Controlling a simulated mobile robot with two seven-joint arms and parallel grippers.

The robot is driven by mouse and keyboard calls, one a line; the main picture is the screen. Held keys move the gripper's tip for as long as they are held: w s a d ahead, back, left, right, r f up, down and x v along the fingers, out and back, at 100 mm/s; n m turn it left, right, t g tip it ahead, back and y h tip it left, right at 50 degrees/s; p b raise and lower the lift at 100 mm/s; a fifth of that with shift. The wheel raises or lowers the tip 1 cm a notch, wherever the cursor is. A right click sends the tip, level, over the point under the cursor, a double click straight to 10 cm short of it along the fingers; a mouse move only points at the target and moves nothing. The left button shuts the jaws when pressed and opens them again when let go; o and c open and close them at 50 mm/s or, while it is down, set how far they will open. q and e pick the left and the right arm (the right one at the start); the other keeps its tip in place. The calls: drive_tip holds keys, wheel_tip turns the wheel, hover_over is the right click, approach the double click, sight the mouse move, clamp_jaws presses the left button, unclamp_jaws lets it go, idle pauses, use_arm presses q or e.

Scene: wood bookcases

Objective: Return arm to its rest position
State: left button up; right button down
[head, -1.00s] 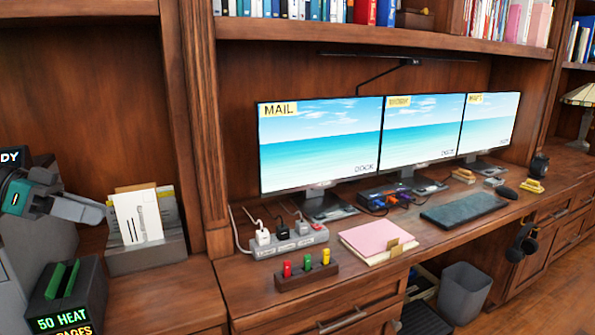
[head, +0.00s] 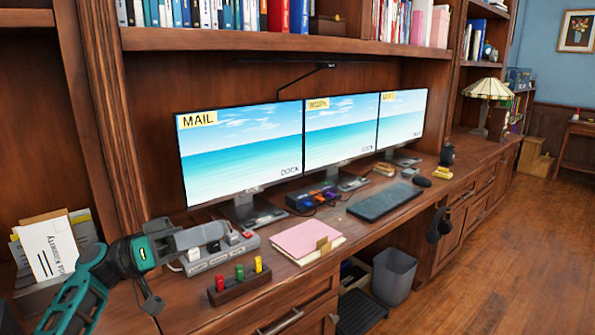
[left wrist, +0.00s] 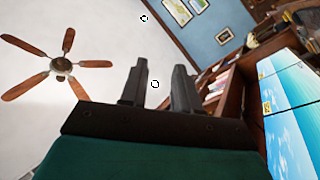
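My left arm, teal and dark grey, comes in from the lower left of the head view. Its grey gripper (head: 212,236) points right and shows in front of the left monitor's base and the power strip, hiding part of the strip. In the left wrist view, the gripper's two dark fingers (left wrist: 160,66) stand apart with nothing between them; the white ceiling shows through the gap. My right gripper is in neither current view.
A power strip (head: 215,257), a row of coloured pegs (head: 238,284) and a pink folder (head: 305,238) lie on the desk near the arm. Three monitors (head: 240,150) stand behind. A letter holder (head: 35,290) is at left. The floor (head: 490,260) at right is clear.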

use_arm(q)
drive_tip(key=w+a+f+n+t+y, duration=0.7)
drive_tip(key=w+a+f+t+y, duration=0.1)
drive_tip(key=w+f+y, duration=0.35)
drive_tip(key=w+a+r+t+y, duration=0.2)
drive_tip(key=a+r+t+y, duration=0.1)
drive_tip(key=a+y, duration=0.25)
drive_tip(key=w+a+r+t+y, duration=0.2)
drive_tip(key=a+r+t+y, duration=0.1)
drive_tip(key=a+y, duration=0.3)
drive_tip(key=s+d+f+g+h, duration=0.2)
drive_tip(key=s+d+f, duration=0.2)
drive_tip(key=s+f, duration=0.45)
drive_tip(key=s+d+f+g+h, duration=0.1)
drive_tip(key=s+d+f, duration=0.45)
drive_tip(key=f, duration=0.55)
drive_tip(key=s+d+f+g, duration=0.2)
drive_tip(key=s+f, duration=0.3)
drive_tip(key=s, duration=0.7)
drive_tip(key=s+d+f+g+h, duration=0.1)
drive_tip(key=s+d+f, duration=0.4)
drive_tip(key=s, duration=0.6)
drive_tip(key=shift+s+n+g, duration=0.35)
drive_tip(key=shift+n+g, duration=0.05)
drive_tip(key=shift+g, duration=0.2)
